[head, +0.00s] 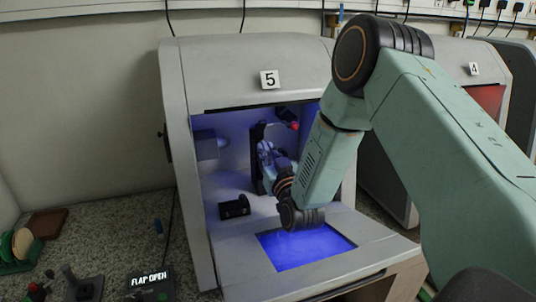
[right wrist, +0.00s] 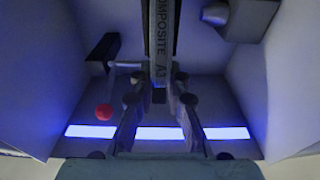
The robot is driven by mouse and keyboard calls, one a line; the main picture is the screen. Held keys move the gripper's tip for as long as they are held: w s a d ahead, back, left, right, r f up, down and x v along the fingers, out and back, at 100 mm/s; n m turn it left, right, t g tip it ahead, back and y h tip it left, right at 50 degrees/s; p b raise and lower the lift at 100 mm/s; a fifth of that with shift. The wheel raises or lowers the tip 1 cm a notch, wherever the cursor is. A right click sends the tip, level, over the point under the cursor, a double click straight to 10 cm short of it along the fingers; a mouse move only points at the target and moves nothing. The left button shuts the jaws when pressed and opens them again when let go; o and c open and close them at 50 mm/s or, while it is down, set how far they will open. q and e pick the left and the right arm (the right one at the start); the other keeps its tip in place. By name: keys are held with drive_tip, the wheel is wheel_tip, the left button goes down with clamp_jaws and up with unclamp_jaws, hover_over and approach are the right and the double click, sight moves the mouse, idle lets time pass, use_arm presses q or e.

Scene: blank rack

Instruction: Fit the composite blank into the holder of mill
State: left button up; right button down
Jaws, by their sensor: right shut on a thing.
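The mill numbered 5 (head: 250,62) stands open, its inside lit blue. My right arm reaches in through its front opening. My right gripper (head: 266,158) is inside the chamber, beside the dark upright holder (head: 257,178). In the right wrist view, the gripper (right wrist: 158,100) is shut on the composite blank (right wrist: 162,40), seen edge-on, with "COMPOSITE A3" on its rim. Dark edges of the holder run along both sides of the blank. I cannot tell how far it sits in it. A red knob (right wrist: 104,111) on a lever is left of the fingers. My left gripper is not in view.
A black block (head: 234,207) lies on the chamber floor; a grey box-like part (head: 207,146) sits on the chamber's left wall. The lowered flap (head: 374,256) is in front. A "FLAP OPEN" display (head: 150,281) and a green rack with discs (head: 14,250) stand left. Mill 4 (head: 474,69) is right.

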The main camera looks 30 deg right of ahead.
drive_tip(key=shift+w, duration=0.2)
drive_tip(key=shift+w+d+f, duration=0.1)
drive_tip(key=shift+w+f, duration=0.05)
drive_tip(key=shift+w, duration=0.05)
drive_tip(key=c, duration=1.3)
unclamp_jaws()
drive_tip(key=shift+o, duration=0.2)
wheel_tip(320, 180, up, 10)
